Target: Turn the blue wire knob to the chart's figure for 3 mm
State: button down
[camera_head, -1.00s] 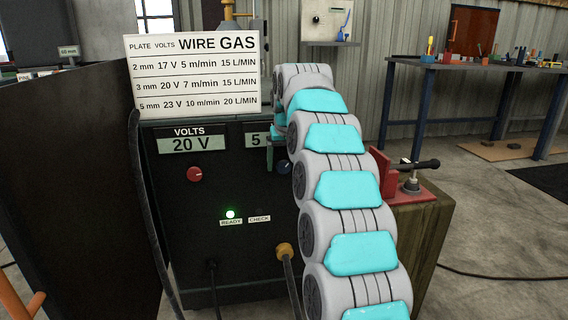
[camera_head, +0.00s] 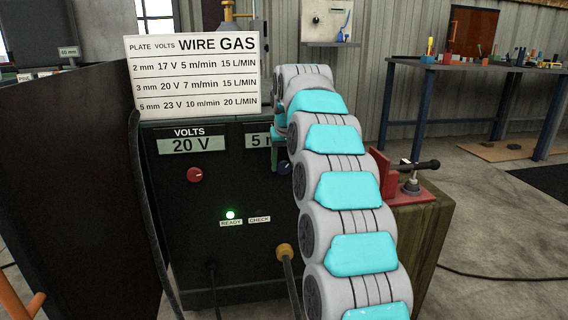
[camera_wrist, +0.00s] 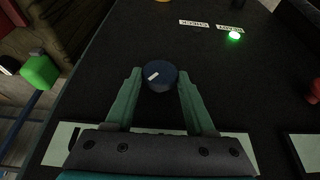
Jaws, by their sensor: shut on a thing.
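The blue wire knob (camera_wrist: 163,80) sits on the dark machine front, with a white mark on its face. In the wrist view my gripper (camera_wrist: 159,74) has its two green fingers on either side of the knob, shut on it. In the head view the knob (camera_head: 284,168) shows partly beside my arm. The chart (camera_head: 195,77) stands on the machine; its 3 mm row reads 20 V, 7 m/min, 15 L/MIN. The wire display (camera_head: 258,141) shows a 5 at its start; my arm and gripper hide the rest.
The volts display (camera_head: 186,145) reads 20 V above a red knob (camera_head: 195,175). A green lamp (camera_head: 230,215) glows above READY. A dark panel (camera_head: 75,190) stands close on the left. A red clamp (camera_head: 405,190) on a wooden block stands right of my arm.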

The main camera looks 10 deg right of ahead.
jog(key=shift+d+r+y+p, duration=0.1)
jog(key=shift+r+y+p, duration=0.05)
jog(key=shift+y+p, duration=0.5)
jog(key=shift+d+m+y+p, duration=0.2)
jog(key=shift+m+y+p, duration=0.3)
jog(key=shift+y, duration=0.55)
jog(key=shift+d+f+m+y+p, duration=0.15)
jog(key=shift+y+p, duration=0.25)
jog(key=shift+y, duration=0.55)
jog(key=shift+d+f+m+y+p, duration=0.15)
jog(key=shift+y+p, duration=0.25)
jog(key=shift+y, duration=0.55)
jog(key=shift+t, duration=0.3)
jog(key=shift+c, duration=1.3)
grip_release()
jog(key=shift+f, duration=0.1)
